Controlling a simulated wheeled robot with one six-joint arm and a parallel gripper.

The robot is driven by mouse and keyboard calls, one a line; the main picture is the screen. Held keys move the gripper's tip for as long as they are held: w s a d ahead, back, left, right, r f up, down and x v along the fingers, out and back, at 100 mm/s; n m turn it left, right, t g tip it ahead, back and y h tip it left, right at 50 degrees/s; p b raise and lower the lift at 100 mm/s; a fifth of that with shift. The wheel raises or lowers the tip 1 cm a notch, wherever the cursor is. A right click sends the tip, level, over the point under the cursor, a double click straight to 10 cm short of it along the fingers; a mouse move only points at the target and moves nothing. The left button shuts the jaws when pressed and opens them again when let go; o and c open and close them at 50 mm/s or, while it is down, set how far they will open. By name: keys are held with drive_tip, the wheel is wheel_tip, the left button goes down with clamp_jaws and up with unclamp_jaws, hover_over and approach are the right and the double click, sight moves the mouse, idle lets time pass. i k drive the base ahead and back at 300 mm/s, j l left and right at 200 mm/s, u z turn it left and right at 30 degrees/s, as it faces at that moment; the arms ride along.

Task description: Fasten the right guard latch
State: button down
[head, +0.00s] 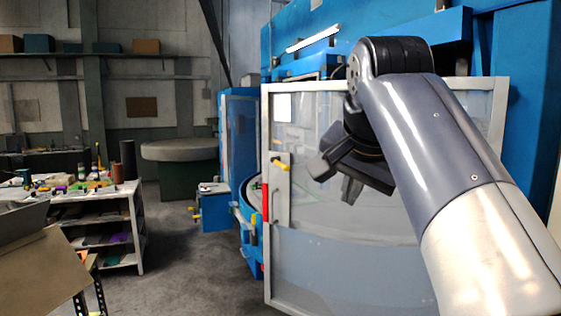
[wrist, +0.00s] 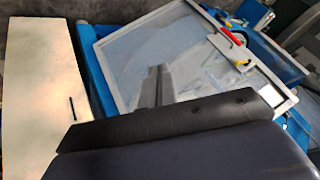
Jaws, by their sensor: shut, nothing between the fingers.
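The guard door (head: 340,255) is a clear panel in a pale frame in front of the blue machine. Its left edge carries a grey latch plate (head: 281,212) with a yellow knob (head: 280,164) near the top and a red bar (head: 265,203) along its left side. The red bar (wrist: 232,36) also shows in the wrist view, at the door's upper edge. My gripper (head: 333,181) is shut and empty, in front of the panel, right of the latch plate and apart from it. I cannot tell whether the latch is engaged.
A blue box (head: 215,213) with yellow knobs stands left of the door. A workbench (head: 125,192) with several small items is farther left, and a brown board (head: 45,275) is at the near left. The floor (head: 185,265) between them is clear.

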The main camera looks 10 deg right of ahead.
sight(276, 160)
drive_tip(key=i+j, duration=0.1)
drive_tip(key=i, duration=0.7)
drive_tip(key=i+z, duration=0.1)
drive_tip(key=i, duration=0.65)
drive_tip(key=i+j, duration=0.2)
drive_tip(key=i, duration=0.6)
